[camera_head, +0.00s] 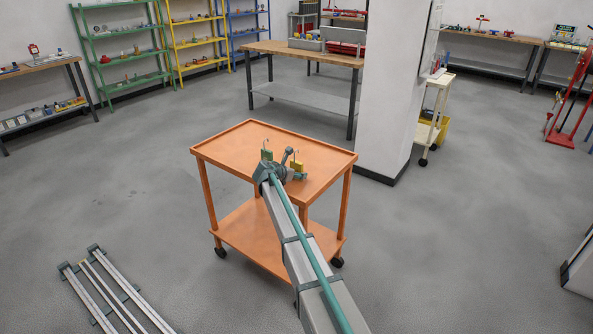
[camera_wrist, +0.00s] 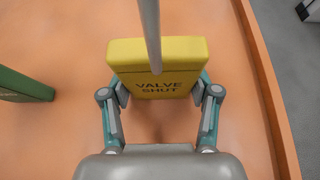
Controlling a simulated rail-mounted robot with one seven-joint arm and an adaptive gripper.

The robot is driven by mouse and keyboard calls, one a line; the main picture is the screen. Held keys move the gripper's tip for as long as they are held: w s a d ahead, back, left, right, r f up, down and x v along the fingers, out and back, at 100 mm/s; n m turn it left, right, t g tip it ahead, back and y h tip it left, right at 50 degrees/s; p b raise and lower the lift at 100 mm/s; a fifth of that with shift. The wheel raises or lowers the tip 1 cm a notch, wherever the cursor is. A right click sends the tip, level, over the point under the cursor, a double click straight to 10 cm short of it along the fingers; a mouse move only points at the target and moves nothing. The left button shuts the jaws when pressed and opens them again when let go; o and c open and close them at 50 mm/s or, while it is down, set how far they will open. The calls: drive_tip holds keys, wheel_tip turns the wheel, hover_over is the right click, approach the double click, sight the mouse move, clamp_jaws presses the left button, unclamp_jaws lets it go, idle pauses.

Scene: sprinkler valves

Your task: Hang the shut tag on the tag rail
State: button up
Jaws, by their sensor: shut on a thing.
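The shut tag is a yellow block marked "VALVE SHUT" (camera_wrist: 157,68) with a thin grey rod rising from it. It also shows in the head view (camera_head: 298,166) on top of the orange cart (camera_head: 225,150). My gripper (camera_wrist: 160,95) has a finger on each side of the yellow tag and is shut on it; in the head view it is over the cart top (camera_head: 292,170). A green tag (camera_wrist: 24,84) stands left of the yellow one, apart from my gripper; it also shows in the head view (camera_head: 266,154). I cannot make out the tag rail.
A white pillar (camera_head: 393,90) stands behind the cart to the right, with a small white cart (camera_head: 432,122) beside it. A wooden workbench (camera_head: 290,51) is behind the cart. Coloured shelves (camera_head: 122,53) line the back wall.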

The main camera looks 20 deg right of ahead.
sight(299, 168)
drive_tip(key=shift+r+p, duration=1.8)
drive_tip(key=shift+r, duration=0.75)
drive_tip(key=shift+s+a+f+n+t, duration=0.1)
drive_tip(key=shift+s+f+n+t, duration=0.05)
drive_tip(key=shift+n+t, duration=0.15)
drive_tip(key=s, duration=0.2)
drive_tip(key=s+y, duration=0.1)
drive_tip(key=shift+a+f+n+t, duration=0.15)
drive_tip(key=shift+a+n+t, duration=0.15)
drive_tip(key=shift+a+n, duration=0.1)
drive_tip(key=s+a+r+n+t+y, duration=0.1)
drive_tip(key=s+a+r, duration=0.2)
drive_tip(key=s+r, duration=0.4)
drive_tip(key=s+a+r+n+t+y, duration=0.1)
drive_tip(key=s+a+r+n+y, duration=0.1)
drive_tip(key=s+r, duration=0.5)
drive_tip(key=s+a+r+n+y, duration=0.1)
drive_tip(key=s+a+r, duration=0.3)
drive_tip(key=s, duration=0.9)
wheel_tip(299, 168, up, 4)
drive_tip(key=shift+s+a+f+n+t+y, duration=0.2)
drive_tip(key=shift+s+a+n+t+y, duration=0.2)
drive_tip(key=shift+n, duration=0.3)
drive_tip(key=shift+w+a, duration=0.1)
